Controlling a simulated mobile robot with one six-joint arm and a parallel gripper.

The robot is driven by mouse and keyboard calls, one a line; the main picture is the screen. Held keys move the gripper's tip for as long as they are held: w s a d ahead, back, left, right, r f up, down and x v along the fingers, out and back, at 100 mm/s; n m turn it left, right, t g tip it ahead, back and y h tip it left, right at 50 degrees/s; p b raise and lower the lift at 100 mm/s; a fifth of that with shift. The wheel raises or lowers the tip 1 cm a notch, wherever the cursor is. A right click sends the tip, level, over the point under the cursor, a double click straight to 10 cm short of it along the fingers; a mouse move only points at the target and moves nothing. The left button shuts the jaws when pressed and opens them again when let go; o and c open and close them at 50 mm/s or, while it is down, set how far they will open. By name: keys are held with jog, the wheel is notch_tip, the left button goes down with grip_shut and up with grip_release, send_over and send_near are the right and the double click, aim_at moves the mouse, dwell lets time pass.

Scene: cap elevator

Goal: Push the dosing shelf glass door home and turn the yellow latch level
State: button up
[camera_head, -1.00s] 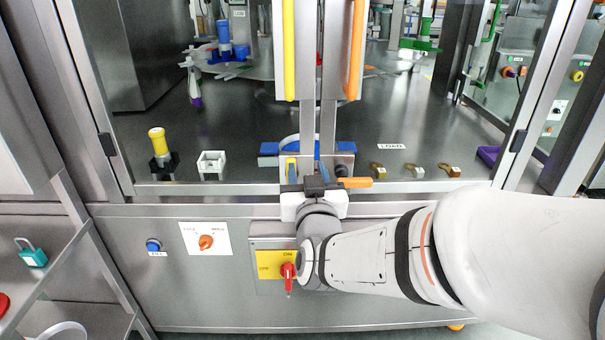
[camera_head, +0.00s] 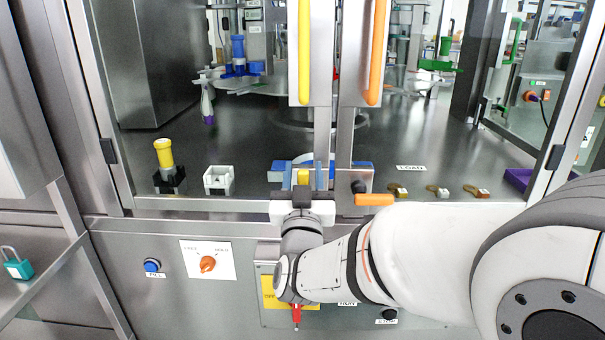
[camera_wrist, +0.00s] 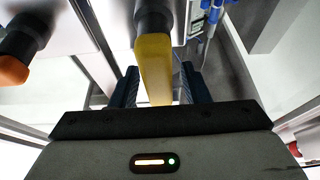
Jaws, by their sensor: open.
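The left glass door (camera_head: 215,120) has a tall yellow handle (camera_head: 304,52); I cannot tell whether it sits fully home. The yellow latch (camera_head: 303,178) is at the door's bottom inner corner and points downward, not level. It also shows as a yellow bar on a dark pivot in the wrist view (camera_wrist: 154,72). My gripper (camera_head: 303,168) is open, with its blue fingers on either side of the latch. In the wrist view my gripper (camera_wrist: 158,78) shows gaps between the bar and both fingers. The gripper's body hides the lower edge near the latch.
The right door has an orange handle (camera_head: 377,52) and a level orange latch (camera_head: 374,199) close right of my gripper. Below are an orange knob (camera_head: 207,264), a blue button (camera_head: 152,265) and a red switch (camera_head: 296,313) beside my arm. A yellow-topped item (camera_head: 164,154) stands behind the glass.

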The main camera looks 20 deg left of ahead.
jog(key=shift+w+r, duration=0.1)
jog(key=shift+w, duration=0.15)
grip_shut()
dwell(0.3)
